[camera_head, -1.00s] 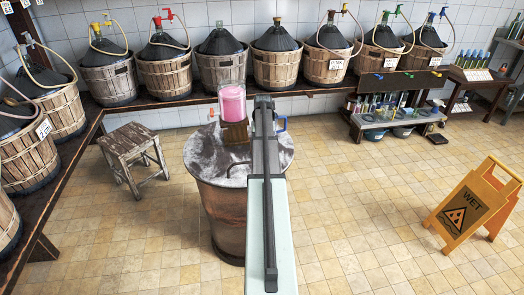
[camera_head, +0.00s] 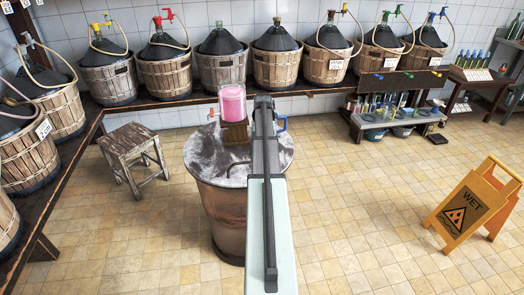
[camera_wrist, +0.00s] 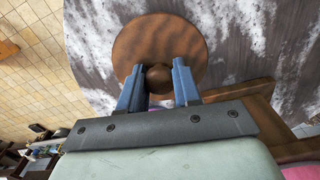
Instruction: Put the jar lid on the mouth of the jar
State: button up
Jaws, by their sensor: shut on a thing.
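The jar lid (camera_wrist: 160,36) is a round brown wooden disc with a dark knob (camera_wrist: 158,80), seen from above in the wrist view. My gripper (camera_wrist: 158,66) is shut on that knob, one blue finger on each side. The lid shows over the grey-and-white barrel top; I cannot tell whether it touches it. The jar (camera_head: 232,103) is clear with pink contents and stands on a wooden block in the head view. A pink edge of it (camera_wrist: 302,172) shows at the wrist view's bottom right corner.
The jar's wooden block (camera_head: 235,132) stands on the round barrel top (camera_head: 208,160). A stool (camera_head: 133,150) stands to the left, a yellow wet-floor sign (camera_head: 468,207) to the right. Basketed demijohns line the back wall.

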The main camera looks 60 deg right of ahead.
jog(key=shift+r, duration=1.95)
jog(key=shift+w+r, duration=0.1)
jog(key=shift+r, duration=0.15)
jog(key=w+r, duration=0.2)
jog(key=r, duration=1)
jog(key=w+r, duration=0.3)
jog(key=r, duration=0.8)
jog(key=w+d+r, duration=0.1)
jog(key=w+r, duration=0.2)
jog(key=w, duration=0.3)
jog(key=w+d+r, duration=0.1)
jog(key=w+r, duration=0.2)
jog(key=w, duration=0.4)
jog(key=shift+d+r, duration=0.25)
jog(key=shift+d, duration=0.15)
jog(key=shift+w+f, duration=0.1)
jog(key=shift+f, duration=2.8)
